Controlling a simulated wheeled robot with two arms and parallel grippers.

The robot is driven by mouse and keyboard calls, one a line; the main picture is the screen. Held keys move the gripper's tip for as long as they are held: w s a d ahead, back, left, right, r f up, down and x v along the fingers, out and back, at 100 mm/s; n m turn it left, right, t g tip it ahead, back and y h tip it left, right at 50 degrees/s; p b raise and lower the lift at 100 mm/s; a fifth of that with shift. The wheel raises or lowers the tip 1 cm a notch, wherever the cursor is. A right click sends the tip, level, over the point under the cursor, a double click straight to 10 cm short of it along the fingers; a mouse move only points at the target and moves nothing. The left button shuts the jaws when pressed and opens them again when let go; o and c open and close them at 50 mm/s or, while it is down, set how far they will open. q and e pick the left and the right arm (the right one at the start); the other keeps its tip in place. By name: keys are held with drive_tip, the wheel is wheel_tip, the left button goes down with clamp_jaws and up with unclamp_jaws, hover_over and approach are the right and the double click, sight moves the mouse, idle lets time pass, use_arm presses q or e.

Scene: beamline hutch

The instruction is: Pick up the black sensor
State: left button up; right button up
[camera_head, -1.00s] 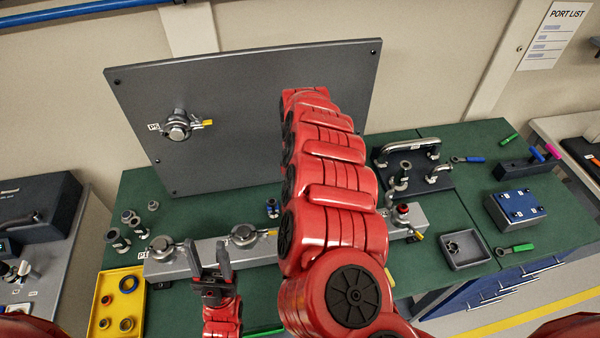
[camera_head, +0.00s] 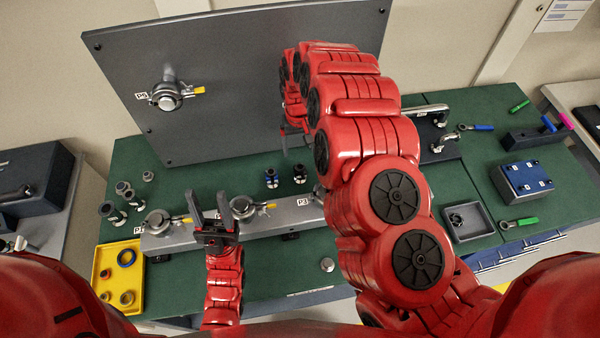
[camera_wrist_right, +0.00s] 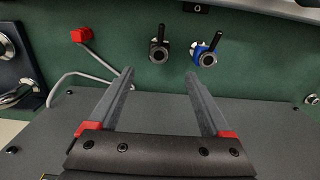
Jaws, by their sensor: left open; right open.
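The black sensor (camera_head: 300,173) stands on the green bench just behind the grey bar, right of a similar blue-ringed sensor (camera_head: 271,178). In the right wrist view the black sensor (camera_wrist_right: 159,52) is beyond the fingertips, between their lines, with the blue-ringed one (camera_wrist_right: 206,53) to its right. My right gripper (camera_wrist_right: 158,78) is open and empty; in the head view its fingers (camera_head: 294,136) partly show in front of the grey panel, above and behind the sensors. My left gripper (camera_head: 219,208) is open and empty at the grey bar, fingers pointing up.
The upright grey panel (camera_head: 225,75) stands behind the sensors. The grey bar (camera_head: 285,215) with clamped ports runs in front of them. A yellow tray (camera_head: 104,262) and several small fittings (camera_head: 122,195) are at left. A grey tray (camera_head: 470,225) and blue box (camera_head: 525,182) are at right.

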sight(300, 166)
wheel_tip(300, 166, down, 6)
drive_tip(key=shift+d+f+b, duration=0.1)
drive_tip(key=shift+f+b, duration=0.15)
drive_tip(key=shift+b, duration=0.95)
wheel_tip(300, 166, down, 6)
drive_tip(key=b, duration=0.3)
drive_tip(key=shift+r, duration=0.15)
drive_tip(key=shift+s, duration=0.1)
drive_tip(key=c, duration=0.4)
clamp_jaws()
